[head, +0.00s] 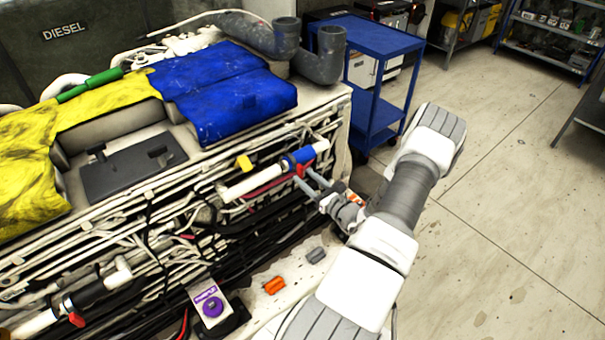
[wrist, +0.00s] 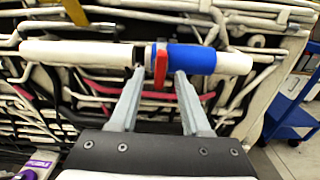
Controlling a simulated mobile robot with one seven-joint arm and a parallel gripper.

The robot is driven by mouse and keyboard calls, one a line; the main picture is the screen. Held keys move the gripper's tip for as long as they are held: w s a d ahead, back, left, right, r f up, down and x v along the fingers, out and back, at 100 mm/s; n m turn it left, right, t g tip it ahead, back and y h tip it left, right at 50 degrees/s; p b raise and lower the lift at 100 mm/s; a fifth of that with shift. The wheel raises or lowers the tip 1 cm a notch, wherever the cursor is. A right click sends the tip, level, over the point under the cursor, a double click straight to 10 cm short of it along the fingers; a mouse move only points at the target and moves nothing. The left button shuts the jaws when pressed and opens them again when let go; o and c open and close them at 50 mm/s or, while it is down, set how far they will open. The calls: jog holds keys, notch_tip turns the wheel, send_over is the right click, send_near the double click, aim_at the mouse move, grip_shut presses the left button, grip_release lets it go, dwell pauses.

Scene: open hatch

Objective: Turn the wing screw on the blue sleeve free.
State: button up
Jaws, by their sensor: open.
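The blue sleeve (head: 298,158) sits around a white pipe on the side of the open hatch; it also shows in the wrist view (wrist: 190,58). The red wing screw (wrist: 160,66) stands upright at the sleeve's left end; in the head view it is a small red piece (head: 300,170) below the sleeve. My gripper (wrist: 156,74) is open, with one finger left of the wing screw and one right of it. The right fingertip overlaps the blue sleeve in the picture. Whether a finger touches the screw I cannot tell.
Thin white pipes and dark cables crowd around the sleeve. A yellow block (head: 244,163) sits just left of it. An orange piece (head: 275,285) and a grey piece (head: 316,255) lie on the ledge below. A blue cart (head: 372,70) stands behind right.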

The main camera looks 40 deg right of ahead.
jog(key=s, duration=0.6)
jog(key=shift+s+a, duration=0.2)
jog(key=shift+a, duration=0.15)
